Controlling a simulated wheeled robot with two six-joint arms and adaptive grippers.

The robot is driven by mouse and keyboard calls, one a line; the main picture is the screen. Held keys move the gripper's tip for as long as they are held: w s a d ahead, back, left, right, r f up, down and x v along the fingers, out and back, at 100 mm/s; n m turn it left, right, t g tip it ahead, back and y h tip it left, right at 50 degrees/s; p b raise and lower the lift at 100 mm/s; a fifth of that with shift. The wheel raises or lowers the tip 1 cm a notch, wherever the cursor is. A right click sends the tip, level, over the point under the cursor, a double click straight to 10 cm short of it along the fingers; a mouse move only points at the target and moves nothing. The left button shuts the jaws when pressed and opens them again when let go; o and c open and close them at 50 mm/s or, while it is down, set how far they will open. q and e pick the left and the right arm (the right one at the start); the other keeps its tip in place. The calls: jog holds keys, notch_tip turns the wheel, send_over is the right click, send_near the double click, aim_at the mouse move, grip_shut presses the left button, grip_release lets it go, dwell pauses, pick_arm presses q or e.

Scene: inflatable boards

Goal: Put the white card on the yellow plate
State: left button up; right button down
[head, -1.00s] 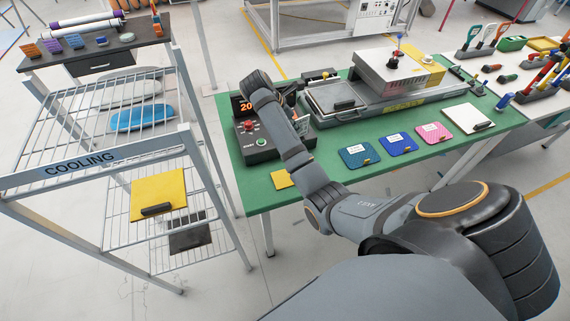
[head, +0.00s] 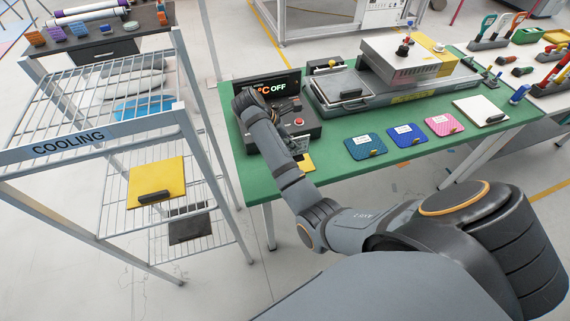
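A white sheet or card (head: 478,108) with a dark clip at its edge lies at the right of the green table. A yellow plate (head: 170,175) with a black handle lies on the cooling rack at the left. My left gripper is not in view.
The control box (head: 308,127) has a red button and a display (head: 272,88) reading "°C OFF". Teal (head: 365,146), blue (head: 406,135) and pink (head: 443,125) labelled pieces lie along the table front. The cooling rack (head: 90,140) stands left.

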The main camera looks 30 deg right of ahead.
jog(key=shift+w+a+f+b, duration=0.2)
jog(key=shift+a+f, duration=0.05)
jog(key=shift+f, duration=0.25)
jog(key=shift+w+a+f+b, duration=0.2)
jog(key=shift+f, duration=0.3)
jog(key=shift+w+a+p, duration=0.2)
jog(key=shift+p, duration=0.35)
jog(key=shift+f, duration=0.15)
pick_arm(q)
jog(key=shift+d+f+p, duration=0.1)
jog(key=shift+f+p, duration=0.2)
jog(key=shift+p, duration=0.05)
pick_arm(e)
jog(key=shift+w+a+f, duration=0.1)
jog(key=shift+a+f, duration=0.05)
jog(key=shift+f, duration=0.8)
jog(key=shift+w+a+f, duration=0.1)
jog(key=shift+f, duration=0.8)
jog(key=c, duration=1.5)
grip_release()
jog(key=shift+f, duration=0.1)
